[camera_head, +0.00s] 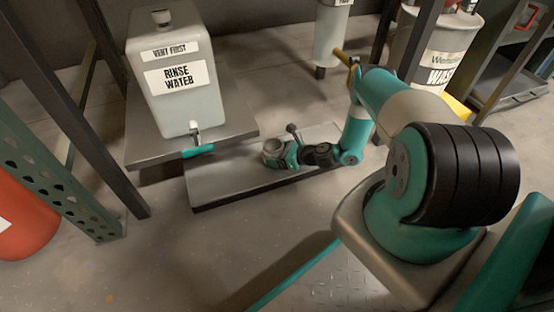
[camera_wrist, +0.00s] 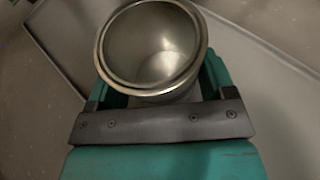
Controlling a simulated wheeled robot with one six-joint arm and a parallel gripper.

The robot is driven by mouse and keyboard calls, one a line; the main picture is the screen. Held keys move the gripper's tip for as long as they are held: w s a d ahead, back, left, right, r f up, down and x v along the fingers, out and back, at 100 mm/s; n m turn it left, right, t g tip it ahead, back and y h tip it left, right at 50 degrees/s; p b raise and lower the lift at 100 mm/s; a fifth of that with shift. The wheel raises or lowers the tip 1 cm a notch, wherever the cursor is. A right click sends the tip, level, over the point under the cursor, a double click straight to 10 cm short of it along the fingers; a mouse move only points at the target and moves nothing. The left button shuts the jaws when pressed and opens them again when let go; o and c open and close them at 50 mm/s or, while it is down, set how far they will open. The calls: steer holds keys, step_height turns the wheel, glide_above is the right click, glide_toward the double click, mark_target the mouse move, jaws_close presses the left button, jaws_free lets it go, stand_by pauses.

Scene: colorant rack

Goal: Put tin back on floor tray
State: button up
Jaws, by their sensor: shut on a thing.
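A small open metal tin (camera_head: 272,147) is held in my gripper (camera_head: 283,155), low over the flat grey floor tray (camera_head: 222,193). In the wrist view the tin (camera_wrist: 150,48) looks empty and slightly tilted, with its round mouth facing the camera. The teal fingers of my gripper (camera_wrist: 153,95) close on both sides of it. I cannot tell whether the tin's base touches the tray. The tray's rim also shows in the wrist view (camera_wrist: 75,50).
A white rinse water container (camera_head: 175,100) stands on a raised shelf (camera_head: 232,124) behind the tray, its teal-handled tap (camera_head: 197,150) overhanging. A perforated green post (camera_head: 60,165) and an orange vessel (camera_head: 20,215) are at left. A waste drum (camera_head: 440,50) stands at back right. Front floor is bare.

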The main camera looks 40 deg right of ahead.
steer(key=shift+f, duration=0.4)
steer(key=o, duration=1)
steer(key=shift+o, duration=0.2)
steer(key=shift+r+p, duration=0.3)
steer(key=p+v, duration=0.5)
steer(key=v, duration=0.6)
steer(key=shift+s+d, duration=0.15)
steer(key=shift+s, duration=0.25)
